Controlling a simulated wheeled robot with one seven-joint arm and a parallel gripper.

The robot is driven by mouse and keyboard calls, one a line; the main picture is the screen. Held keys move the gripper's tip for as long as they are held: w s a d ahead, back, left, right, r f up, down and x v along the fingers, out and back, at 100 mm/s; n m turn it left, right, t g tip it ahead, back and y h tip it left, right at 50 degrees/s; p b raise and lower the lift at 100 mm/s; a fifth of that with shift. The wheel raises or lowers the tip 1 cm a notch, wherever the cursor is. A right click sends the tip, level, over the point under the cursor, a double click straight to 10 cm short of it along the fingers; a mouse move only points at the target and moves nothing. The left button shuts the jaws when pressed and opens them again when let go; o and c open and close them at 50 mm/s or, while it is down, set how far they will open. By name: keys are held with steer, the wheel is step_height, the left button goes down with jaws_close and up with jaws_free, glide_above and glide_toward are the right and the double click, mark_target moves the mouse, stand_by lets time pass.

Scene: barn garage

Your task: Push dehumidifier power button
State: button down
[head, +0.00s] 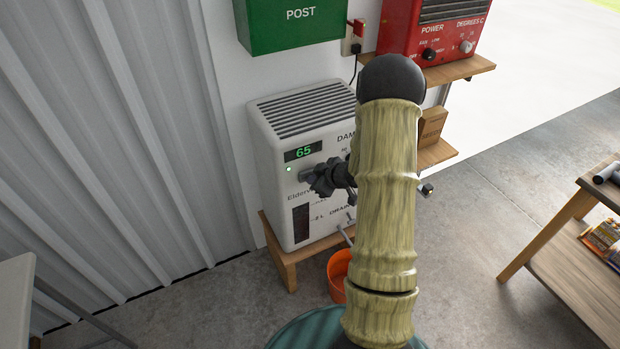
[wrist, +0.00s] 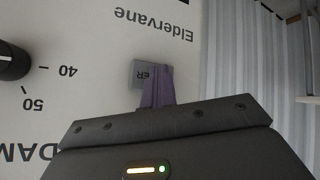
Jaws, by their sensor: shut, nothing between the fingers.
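The white dehumidifier (head: 268,130) stands on a low wooden stand against the wall. Its display (head: 303,150) reads a green 65, and a small green light (head: 289,169) glows below it. In the wrist view, which is upside down, its front (wrist: 95,30) shows a grey square power button (wrist: 140,73) with the letters "ER" visible. My gripper (head: 305,175) is shut and empty, at the front panel below the display. In the wrist view its purple-grey fingers (wrist: 158,88) overlap part of the button. I cannot tell whether they touch it. My arm hides the dehumidifier's right side.
A black dial (wrist: 12,60) sits on the panel beside the button. An orange bucket (head: 338,270) stands below the drain. A green post box (head: 290,22) and a red heater (head: 420,30) on a shelf are above. A wooden workbench (head: 570,262) stands at right.

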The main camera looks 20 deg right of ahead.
steer(key=s+b, duration=0.1)
steer(key=s, duration=0.5)
stand_by(0.6)
steer(key=shift+d, duration=0.1)
steer(key=s+a+r+m+g+h, duration=0.3)
steer(key=s+a+r+m+g, duration=0.4)
steer(key=s+a+r, duration=0.75)
step_height(320, 180, up, 16)
steer(key=s+a+p, duration=0.1)
steer(key=p, duration=1.6)
steer(key=shift+s+f+m+t, duration=0.2)
steer(key=shift+f+m+t, duration=0.05)
steer(key=shift+m+t, duration=0.15)
